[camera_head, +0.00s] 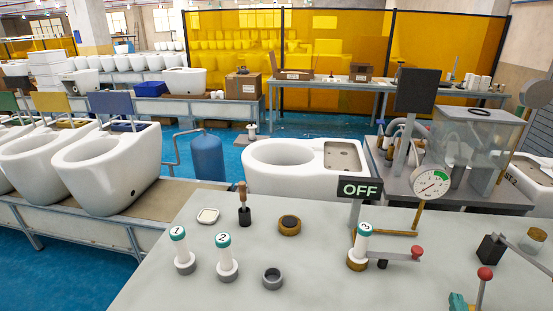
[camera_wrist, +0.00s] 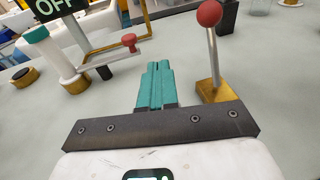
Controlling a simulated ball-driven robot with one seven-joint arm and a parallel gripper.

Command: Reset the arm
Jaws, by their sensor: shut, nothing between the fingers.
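My gripper (camera_wrist: 157,78) shows in the wrist view with its two teal fingers pressed together and nothing between them. In the head view only a small teal part of my gripper (camera_head: 458,300) shows at the bottom right edge, above the grey table (camera_head: 190,275). A lever with a red ball (camera_wrist: 209,13) on a gold base (camera_wrist: 215,90) stands just right of the fingers in the wrist view. The fingers appear apart from it. The lever's red ball also shows in the head view (camera_head: 485,273).
White cylinders numbered 1 (camera_head: 181,250), 2 (camera_head: 226,257) and 3 (camera_head: 361,243) stand on the table. An OFF sign (camera_head: 360,190), a red-knobbed handle (camera_head: 416,252) and a gauge (camera_head: 431,183) are near the third. White toilets (camera_head: 110,170) line the conveyor at left.

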